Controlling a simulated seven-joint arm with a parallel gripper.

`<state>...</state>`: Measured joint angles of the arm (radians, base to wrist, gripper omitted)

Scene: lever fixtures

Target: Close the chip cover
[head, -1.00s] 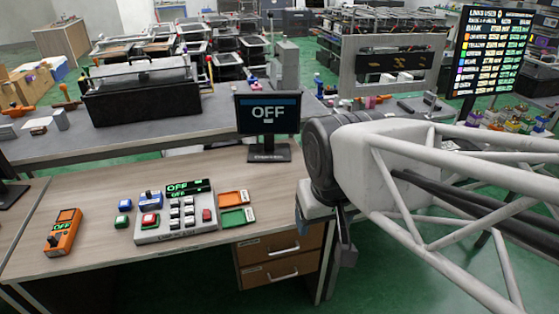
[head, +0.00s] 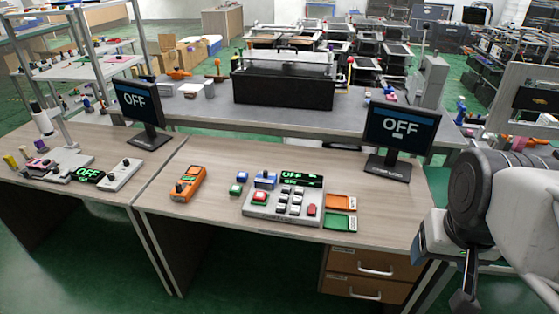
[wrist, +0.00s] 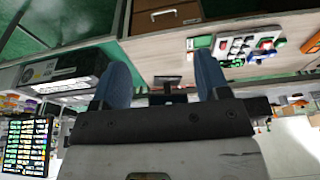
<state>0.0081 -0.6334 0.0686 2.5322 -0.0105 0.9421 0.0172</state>
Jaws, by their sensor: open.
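I cannot tell for sure which thing is the chip cover. On the back bench stands a long black box (head: 284,90) with a clear lid-like top (head: 288,62); whether that top is open or shut is unclear. On the left desk is a small fixture (head: 62,160) with a white column and several small parts, too small to make out. My gripper (head: 466,288) hangs at the lower right of the head view, beyond the front desk's right end. In the wrist view my gripper (wrist: 163,85) has its two blue fingers apart, with nothing between them.
The front desk holds an orange handheld device (head: 188,184), a button panel (head: 285,203), orange and green trays (head: 340,211) and a monitor (head: 400,130) reading OFF. A second OFF monitor (head: 140,105) stands on the left desk.

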